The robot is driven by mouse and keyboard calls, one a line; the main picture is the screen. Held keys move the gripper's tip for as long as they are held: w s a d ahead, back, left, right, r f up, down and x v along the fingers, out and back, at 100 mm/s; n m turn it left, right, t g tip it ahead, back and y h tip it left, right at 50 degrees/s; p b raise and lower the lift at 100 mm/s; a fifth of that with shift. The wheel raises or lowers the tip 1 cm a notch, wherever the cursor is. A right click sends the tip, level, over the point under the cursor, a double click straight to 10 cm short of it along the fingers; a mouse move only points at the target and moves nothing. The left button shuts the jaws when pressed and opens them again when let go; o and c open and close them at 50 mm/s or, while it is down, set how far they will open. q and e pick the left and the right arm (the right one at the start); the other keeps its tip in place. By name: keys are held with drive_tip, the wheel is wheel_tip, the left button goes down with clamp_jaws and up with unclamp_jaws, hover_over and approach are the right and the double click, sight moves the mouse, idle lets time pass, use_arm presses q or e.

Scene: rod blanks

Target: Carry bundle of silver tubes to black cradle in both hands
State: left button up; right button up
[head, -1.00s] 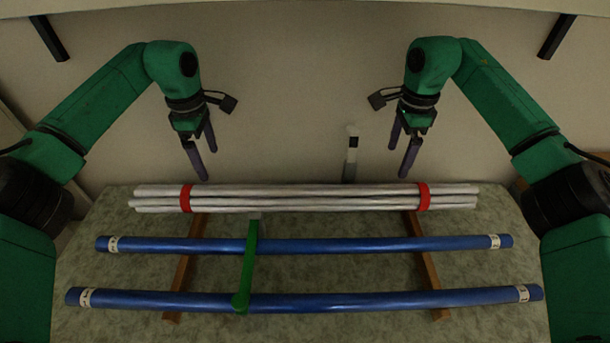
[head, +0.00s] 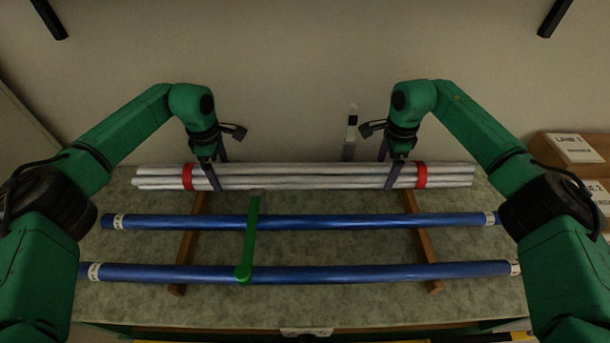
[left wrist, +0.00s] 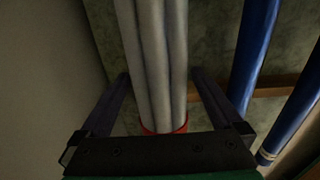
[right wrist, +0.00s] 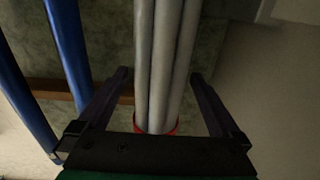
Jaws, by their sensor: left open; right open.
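The bundle of silver tubes (head: 300,176) lies across two wooden strips near the back of the table, with a red band (head: 187,177) near its left end and another (head: 421,175) near its right end. My left gripper (head: 217,167) is open, its fingers on either side of the bundle just inside the left band. My right gripper (head: 388,165) is open and astride the bundle just inside the right band. Both wrist views show the tubes, in the left (left wrist: 158,60) and the right (right wrist: 163,60), between spread fingers with gaps. I see no black cradle.
Two blue tubes (head: 320,221) (head: 330,272) lie parallel in front of the bundle, across the wooden strips (head: 423,243). A black-and-white post (head: 351,130) stands behind the bundle. Labelled boxes (head: 575,148) are at the right edge.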

use_arm(q)
wheel_tip(320, 180, down, 2)
drive_tip(key=shift+w+f, duration=0.1)
drive_tip(key=shift+f, duration=0.1)
use_arm(e)
wheel_tip(320, 180, down, 2)
drive_tip(key=shift+w+f, duration=0.1)
drive_tip(key=shift+f, duration=0.15)
use_arm(q)
drive_tip(key=shift+c, duration=0.9)
use_arm(e)
drive_tip(key=shift+c, duration=0.9)
use_arm(q)
clamp_jaws()
use_arm(e)
clamp_jaws()
use_arm(q)
drive_tip(key=shift+r, duration=0.1)
use_arm(e)
drive_tip(key=shift+r, duration=0.15)
